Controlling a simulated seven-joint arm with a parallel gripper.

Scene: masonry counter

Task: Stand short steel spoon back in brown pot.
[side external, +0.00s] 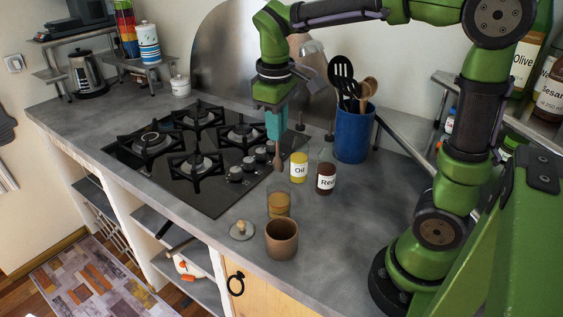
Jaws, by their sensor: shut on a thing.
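The brown pot (282,252) stands upright near the counter's front edge, and its mouth looks empty. My gripper (275,137) points down over the counter, behind the pot and well above it. Its teal fingers are shut on a slim thing, taken to be the short steel spoon (277,158). Its lower part hangs upright below the fingertips and looks brownish from here. The fingers hide the part they grip, so its full shape cannot be told.
An amber glass (279,208), a yellow oil jar (299,168) and a dark red jar (326,178) stand between gripper and pot. A blue crock (353,136) of utensils is at the right, the hob (190,150) at the left. A knobbed lid (241,231) lies beside the pot.

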